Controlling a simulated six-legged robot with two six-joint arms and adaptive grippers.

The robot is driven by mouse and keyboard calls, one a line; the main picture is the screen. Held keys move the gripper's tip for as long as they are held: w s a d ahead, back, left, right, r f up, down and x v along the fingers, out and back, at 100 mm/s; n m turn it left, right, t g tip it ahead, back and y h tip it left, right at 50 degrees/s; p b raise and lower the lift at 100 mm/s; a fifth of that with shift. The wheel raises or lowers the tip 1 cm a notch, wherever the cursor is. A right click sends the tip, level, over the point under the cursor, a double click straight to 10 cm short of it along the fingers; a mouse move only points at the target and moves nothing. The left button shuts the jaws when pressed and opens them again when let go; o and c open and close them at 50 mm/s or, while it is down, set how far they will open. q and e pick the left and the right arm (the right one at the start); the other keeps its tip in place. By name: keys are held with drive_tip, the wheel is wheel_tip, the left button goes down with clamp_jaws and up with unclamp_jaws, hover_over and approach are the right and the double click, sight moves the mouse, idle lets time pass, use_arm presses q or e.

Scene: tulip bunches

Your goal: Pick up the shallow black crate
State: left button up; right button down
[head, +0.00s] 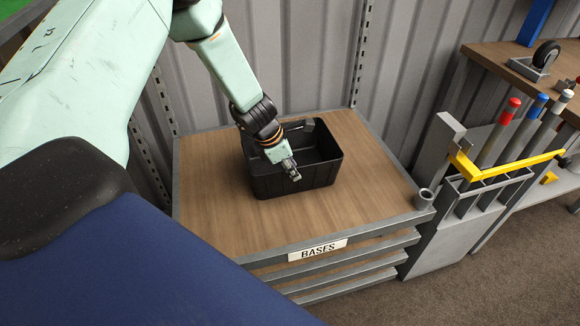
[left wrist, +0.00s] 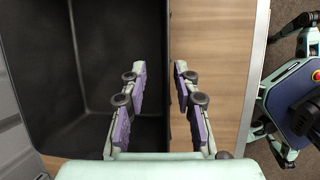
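The shallow black crate (head: 312,180) stands on the wooden top of the shelf labelled BASES. It is open at the top, and its dark inside looks empty; the left wrist view shows its inside (left wrist: 95,60) too. My left gripper (head: 291,172) reaches down to the crate's front wall. In the left wrist view its two fingers (left wrist: 160,88) are apart, one over the inside of the crate and one over the wood outside, with the wall's rim between them. I see no clear grip on the rim. My right gripper is not in view.
Bare wood of the shelf top (head: 215,215) surrounds the crate. A small grey cup (head: 424,198) is at its right corner. A rack with a yellow bar (head: 490,172) and capped tubes stands to the right. A corrugated wall is behind.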

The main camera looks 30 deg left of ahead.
sight(297, 183)
use_arm(q)
drive_tip(key=shift+d+f+b, duration=0.3)
drive_tip(key=shift+f+b, duration=0.45)
drive_tip(key=shift+f, duration=0.1)
drive_tip(key=b+x, duration=0.2)
drive_tip(key=shift+d+f, duration=0.2)
drive_tip(key=shift+f, duration=0.05)
drive_tip(key=shift+w+f, duration=0.2)
drive_tip(key=shift+f, duration=0.05)
drive_tip(key=shift+r, duration=0.1)
drive_tip(key=shift+s+r, duration=0.1)
drive_tip(key=shift+r, duration=0.05)
drive_tip(key=shift+c, duration=1.1)
clamp_jaws()
